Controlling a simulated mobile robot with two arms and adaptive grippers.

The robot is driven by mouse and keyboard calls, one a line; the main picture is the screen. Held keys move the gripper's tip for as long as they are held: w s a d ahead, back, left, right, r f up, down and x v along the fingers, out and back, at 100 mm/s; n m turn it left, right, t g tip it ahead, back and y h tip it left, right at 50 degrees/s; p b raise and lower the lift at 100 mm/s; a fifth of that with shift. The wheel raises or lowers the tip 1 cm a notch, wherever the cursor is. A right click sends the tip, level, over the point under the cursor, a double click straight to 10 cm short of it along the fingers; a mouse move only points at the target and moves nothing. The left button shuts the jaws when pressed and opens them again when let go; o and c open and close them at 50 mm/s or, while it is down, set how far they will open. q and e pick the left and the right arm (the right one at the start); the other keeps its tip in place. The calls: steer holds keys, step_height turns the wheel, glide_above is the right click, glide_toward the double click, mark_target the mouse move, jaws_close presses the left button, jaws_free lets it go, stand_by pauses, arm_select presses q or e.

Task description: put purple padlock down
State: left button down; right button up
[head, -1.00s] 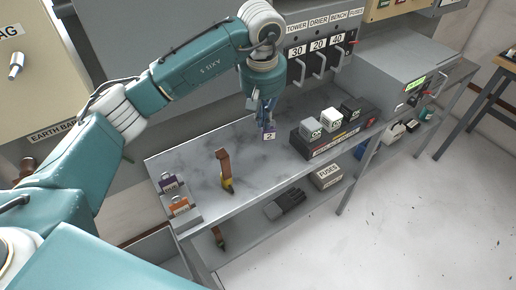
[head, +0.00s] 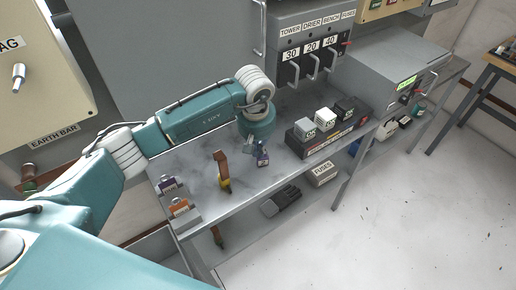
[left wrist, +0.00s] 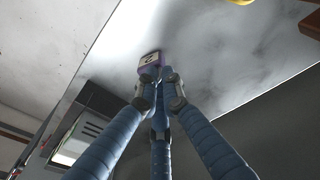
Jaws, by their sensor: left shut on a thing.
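The purple padlock (head: 263,160) is low over the grey bench top (head: 285,175), near its middle. I cannot tell whether it touches the surface. My left gripper (head: 258,149) reaches down from above and is shut on it. In the left wrist view the padlock (left wrist: 150,60), with a pale label, shows between the blue fingers' tips (left wrist: 158,80), with the bench top behind it. Its shackle is largely hidden by the fingers. My right gripper is not in view.
A grey holder with purple and orange labelled items (head: 180,206) is at the bench's left end. A dark rack with several blocks (head: 325,142) stands right. Bench between is clear.

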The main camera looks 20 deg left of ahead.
arm_select(q)
steer(key=shift+f, duration=0.2)
steer(key=c, duration=1.9)
jaws_free()
steer(key=shift+r, duration=0.1)
steer(key=shift+c, duration=0.2)
steer(key=shift+r, duration=0.1)
steer(key=shift+r, duration=0.2)
step_height(320, 180, up, 12)
steer(key=s+b, duration=0.2)
steer(key=b, duration=0.1)
steer(key=shift+f, duration=0.2)
